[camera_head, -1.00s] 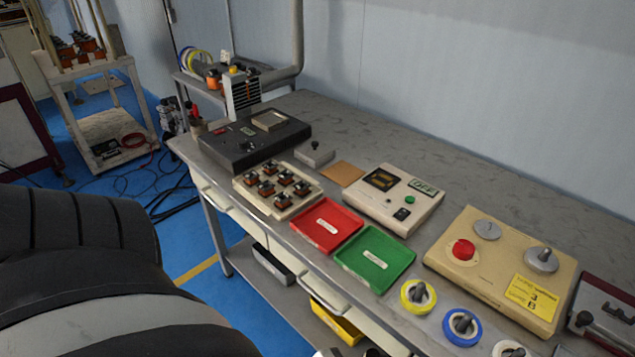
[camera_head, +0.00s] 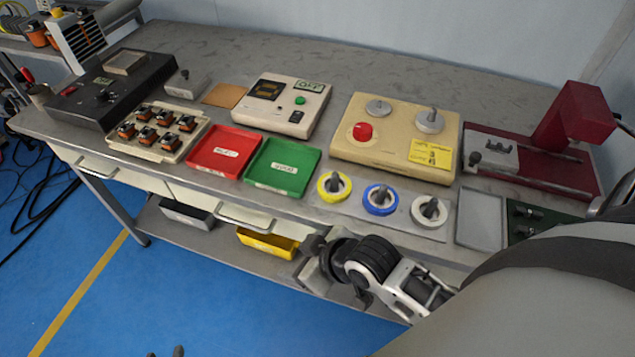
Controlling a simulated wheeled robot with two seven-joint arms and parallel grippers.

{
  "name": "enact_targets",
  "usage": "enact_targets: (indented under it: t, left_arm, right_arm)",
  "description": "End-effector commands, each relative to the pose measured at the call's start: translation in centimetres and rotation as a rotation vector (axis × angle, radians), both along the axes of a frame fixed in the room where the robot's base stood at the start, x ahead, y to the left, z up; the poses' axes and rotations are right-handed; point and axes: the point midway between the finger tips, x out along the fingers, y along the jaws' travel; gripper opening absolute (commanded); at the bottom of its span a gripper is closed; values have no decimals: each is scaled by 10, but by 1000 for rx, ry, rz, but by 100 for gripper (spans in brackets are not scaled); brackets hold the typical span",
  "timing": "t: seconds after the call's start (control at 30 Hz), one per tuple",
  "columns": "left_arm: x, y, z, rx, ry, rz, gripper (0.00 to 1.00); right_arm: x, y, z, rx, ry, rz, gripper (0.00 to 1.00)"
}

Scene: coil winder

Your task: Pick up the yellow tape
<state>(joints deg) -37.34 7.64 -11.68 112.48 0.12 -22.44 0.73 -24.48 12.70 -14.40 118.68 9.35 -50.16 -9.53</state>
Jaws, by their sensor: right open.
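The yellow tape (camera_head: 333,188) is a ring on a grey peg, the leftmost of three rolls on a light plate near the table's front edge. It lies flat and nothing holds it. My right gripper (camera_head: 312,262) is open and empty, in front of the table edge, below and slightly left of the yellow tape in the picture, apart from it. Two small dark tips (camera_head: 166,352) at the bottom edge may be my left gripper; too little shows to tell its state.
A blue tape (camera_head: 381,199) and a white tape (camera_head: 429,211) sit right of the yellow one. A green tray (camera_head: 283,167) and red tray (camera_head: 225,151) lie to the left. A beige control box (camera_head: 393,140) stands behind. A yellow bin (camera_head: 268,243) is below.

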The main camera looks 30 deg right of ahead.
Motion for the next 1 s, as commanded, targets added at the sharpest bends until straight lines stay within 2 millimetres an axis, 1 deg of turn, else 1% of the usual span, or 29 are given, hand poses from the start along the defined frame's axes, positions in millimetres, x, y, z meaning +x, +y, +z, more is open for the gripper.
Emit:
enact_targets:
  t: [0.03, 0.1, 0.2, 0.27, 0.37, 0.47, 0.5, 0.57, 0.6, 0.7, 0.8, 0.9, 1.0]
  left_arm:
    - [3, -2, -7, -7, -11, -3, 36]
    - [4, -5, -8, -11, -17, -5, 36]
    - [6, -6, -8, -15, -19, -8, 36]
    - [6, -6, -8, -16, -22, -9, 36]
    - [6, -6, -8, -15, -23, -11, 36]
    - [5, -6, -10, -15, -24, -12, 36]
    - [5, -6, -10, -15, -23, -14, 36]
    - [4, -6, -11, -15, -21, -15, 36]
    - [3, -5, -12, -14, -20, -15, 36]
    - [2, -6, -14, -13, -15, -16, 36]
    - [1, -6, -16, -13, -12, -17, 36]
    - [1, -6, -16, -13, -13, -17, 36]
    - [1, -6, -16, -13, -14, -19, 36]
  right_arm:
    - [14, 5, 6, -41, 9, 92, 73]
    - [25, 12, 20, -110, 37, 250, 73]
    - [36, 18, 39, -221, 60, 488, 73]
    - [43, 17, 50, -291, 62, 627, 73]
    - [59, 8, 71, -422, 62, 862, 73]
    - [77, -16, 99, -572, 79, 1114, 73]
    - [83, -29, 112, -624, 92, 1203, 73]
    - [89, -48, 132, -691, 117, 1326, 73]
    - [91, -61, 146, -725, 135, 1398, 73]
    - [94, -89, 178, -780, 175, 1542, 73]
    - [93, -109, 203, -802, 199, 1639, 73]
    - [90, -121, 217, -807, 212, 1696, 73]
    - [89, -125, 215, -805, 219, 1722, 73]
